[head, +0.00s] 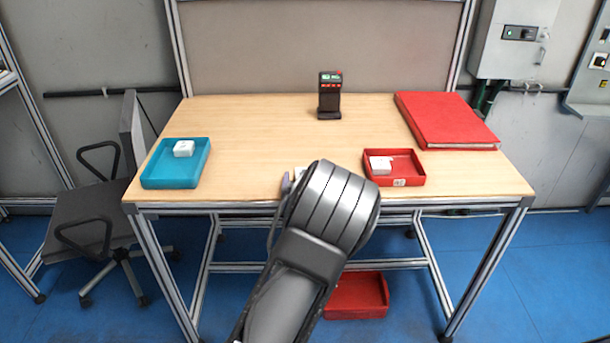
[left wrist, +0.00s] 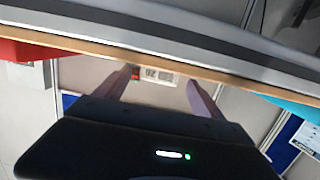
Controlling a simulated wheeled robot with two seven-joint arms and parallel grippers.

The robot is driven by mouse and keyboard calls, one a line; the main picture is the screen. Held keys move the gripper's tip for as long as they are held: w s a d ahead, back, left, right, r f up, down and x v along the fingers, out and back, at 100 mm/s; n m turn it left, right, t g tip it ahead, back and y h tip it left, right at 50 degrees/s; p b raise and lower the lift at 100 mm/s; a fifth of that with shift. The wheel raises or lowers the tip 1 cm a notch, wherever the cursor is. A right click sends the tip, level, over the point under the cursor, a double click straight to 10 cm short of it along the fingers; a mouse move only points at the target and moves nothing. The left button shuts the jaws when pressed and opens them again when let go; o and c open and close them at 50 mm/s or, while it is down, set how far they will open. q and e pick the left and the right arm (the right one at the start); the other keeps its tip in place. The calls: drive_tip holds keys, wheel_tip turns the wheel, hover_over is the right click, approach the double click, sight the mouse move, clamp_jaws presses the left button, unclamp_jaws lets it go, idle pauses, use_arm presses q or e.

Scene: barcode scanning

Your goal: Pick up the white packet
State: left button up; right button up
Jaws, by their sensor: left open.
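My left gripper (left wrist: 162,77) is open, its two pale purplish fingers apart in the left wrist view, which is upside down. Between the fingertips shows a small white packet (left wrist: 160,75) with dark print on it; I cannot tell how far beyond the fingers it is. In the head view a sliver of white packet (head: 299,173) shows at the front middle of the table, mostly hidden by my arm. One finger of the left gripper (head: 287,183) shows beside it. Other white packets lie in the blue tray (head: 184,148) and the red tray (head: 380,165). My right gripper is not in view.
The blue tray (head: 150,180) stands at the left of the wooden table (head: 250,120), the red tray (head: 412,177) at the right front. A dark scanner (head: 329,105) stands at the back and a red binder (head: 445,120) at the right. Another red tray (head: 360,300) is beneath.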

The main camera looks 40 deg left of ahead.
use_arm(q)
drive_tip(key=x, duration=0.3)
drive_tip(key=shift+w+a, duration=0.1)
drive_tip(key=shift+w, duration=0.1)
drive_tip(key=shift+c, duration=0.5)
drive_tip(key=c, duration=1.6)
wheel_tip(320, 180, up, 10)
idle(0.4)
